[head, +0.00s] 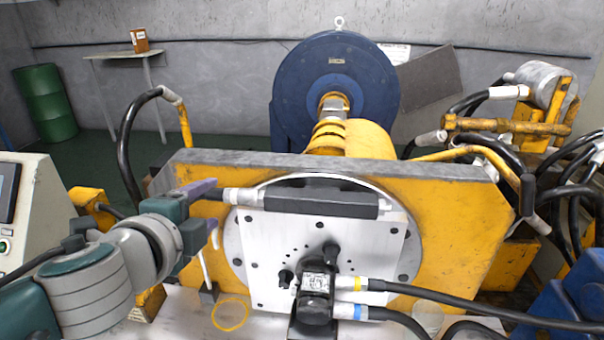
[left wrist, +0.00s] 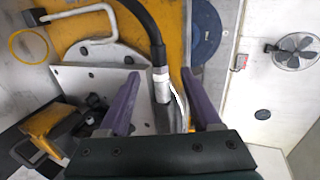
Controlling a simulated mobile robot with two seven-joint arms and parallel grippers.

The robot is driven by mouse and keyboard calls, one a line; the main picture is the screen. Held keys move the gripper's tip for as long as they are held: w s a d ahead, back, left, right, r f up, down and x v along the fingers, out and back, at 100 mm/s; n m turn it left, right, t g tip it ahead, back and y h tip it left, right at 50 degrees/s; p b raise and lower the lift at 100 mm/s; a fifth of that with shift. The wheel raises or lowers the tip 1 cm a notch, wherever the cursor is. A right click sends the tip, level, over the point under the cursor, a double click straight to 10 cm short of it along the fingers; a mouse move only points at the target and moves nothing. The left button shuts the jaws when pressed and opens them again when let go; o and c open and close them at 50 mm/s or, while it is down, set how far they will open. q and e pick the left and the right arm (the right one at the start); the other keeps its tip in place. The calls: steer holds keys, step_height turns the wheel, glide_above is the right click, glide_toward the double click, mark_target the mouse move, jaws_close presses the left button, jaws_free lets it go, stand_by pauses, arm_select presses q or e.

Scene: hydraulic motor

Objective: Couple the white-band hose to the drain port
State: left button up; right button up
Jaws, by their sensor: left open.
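The white-band hose (head: 232,195) shows as a short black length with a pale band and silver end, at the left end of a dark horizontal block (head: 320,204) across the top of the motor's white plate (head: 270,240). Whether its end is seated there is unclear. My left gripper (head: 214,203) is open at the hose, left of the plate. In the left wrist view the hose end (left wrist: 161,84) lies between the two spread purple fingers (left wrist: 160,92), with visible gaps on both sides. I cannot single out the drain port with certainty. My right gripper is out of view.
A black connector (head: 317,290) low on the plate carries yellow-band (head: 355,284) and blue-band (head: 352,312) hoses running right. A yellow mounting plate (head: 450,210) stands behind. Another black hose (head: 122,145) arcs at the left. A yellow ring (head: 217,322) marks the table below.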

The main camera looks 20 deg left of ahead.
mark_target(221, 197)
arm_select(q)
steer(key=b+x, duration=0.2)
steer(key=x, duration=0.3)
steer(key=shift+f+b, duration=0.15)
steer(key=shift+b, duration=0.2)
steer(key=shift+w+a+f, duration=0.1)
steer(key=shift+w, duration=0.45)
jaws_close()
stand_by(1.2)
